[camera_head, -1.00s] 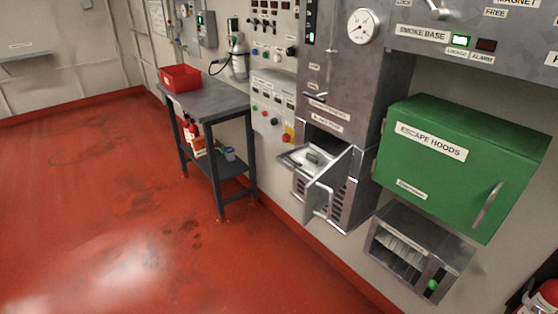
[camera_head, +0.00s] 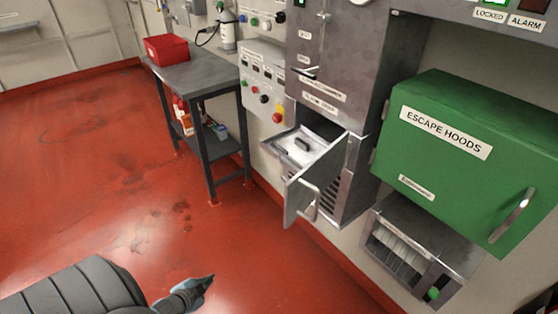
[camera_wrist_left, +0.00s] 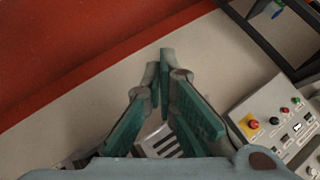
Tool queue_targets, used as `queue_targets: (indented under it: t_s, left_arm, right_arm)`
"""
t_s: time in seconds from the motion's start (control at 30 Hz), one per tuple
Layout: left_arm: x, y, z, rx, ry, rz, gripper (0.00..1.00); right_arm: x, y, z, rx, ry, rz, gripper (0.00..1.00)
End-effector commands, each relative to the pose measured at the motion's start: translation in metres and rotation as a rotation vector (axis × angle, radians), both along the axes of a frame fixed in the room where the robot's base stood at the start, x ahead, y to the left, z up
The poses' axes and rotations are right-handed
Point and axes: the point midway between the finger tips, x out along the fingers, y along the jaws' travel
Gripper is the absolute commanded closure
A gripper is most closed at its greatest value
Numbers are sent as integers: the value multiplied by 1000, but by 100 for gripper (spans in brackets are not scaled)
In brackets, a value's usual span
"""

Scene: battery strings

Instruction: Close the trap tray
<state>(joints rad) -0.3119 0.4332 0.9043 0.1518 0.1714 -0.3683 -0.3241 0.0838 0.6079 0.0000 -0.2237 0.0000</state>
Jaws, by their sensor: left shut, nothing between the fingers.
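The trap tray (camera_head: 287,143) sticks out of the grey metal cabinet in the head view, a pale metal tray with a small dark piece on top. A grey panel (camera_head: 297,204) with a bar handle (camera_head: 315,206) stands out at its front; exactly how it joins the tray I cannot tell. My left gripper (camera_head: 208,280) is at the bottom of the head view, below and left of the tray, above the red floor and apart from it. Its teal fingers (camera_wrist_left: 166,60) are shut and empty in the left wrist view. My right gripper is not in view.
The grey cabinet (camera_head: 335,65) holds the tray opening, with vent slots below. A green escape hoods box (camera_head: 460,190) and a slotted metal unit (camera_head: 392,250) are at the right. A table (camera_head: 205,75) with a red bin (camera_head: 167,49) stands left. The floor between is clear.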

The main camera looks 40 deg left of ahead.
Motion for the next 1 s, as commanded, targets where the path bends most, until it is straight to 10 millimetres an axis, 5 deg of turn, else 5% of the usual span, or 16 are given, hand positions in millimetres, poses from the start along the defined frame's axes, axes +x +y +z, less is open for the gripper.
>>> queue_targets:
  t_s: [0.03,0.13,0.2,0.3,0.4,0.57,0.8,1.0]
  left_arm:
    - [47,29,37,127,-147,-125,100]
    - [124,46,156,412,-464,-400,100]
    - [152,35,228,580,-651,-554,100]
    - [166,11,295,732,-835,-690,100]
    - [171,0,320,786,-904,-735,100]
    - [190,-6,325,789,-909,-734,100]
    - [238,-20,333,788,-909,-730,100]
    - [276,-31,347,786,-908,-727,100]
  right_arm:
    - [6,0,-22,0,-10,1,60]
    - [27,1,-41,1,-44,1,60]
    - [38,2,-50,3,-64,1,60]
    - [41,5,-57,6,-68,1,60]
    - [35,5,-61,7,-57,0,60]
    - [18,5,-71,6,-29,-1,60]
    - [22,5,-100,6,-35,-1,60]
    - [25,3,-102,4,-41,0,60]
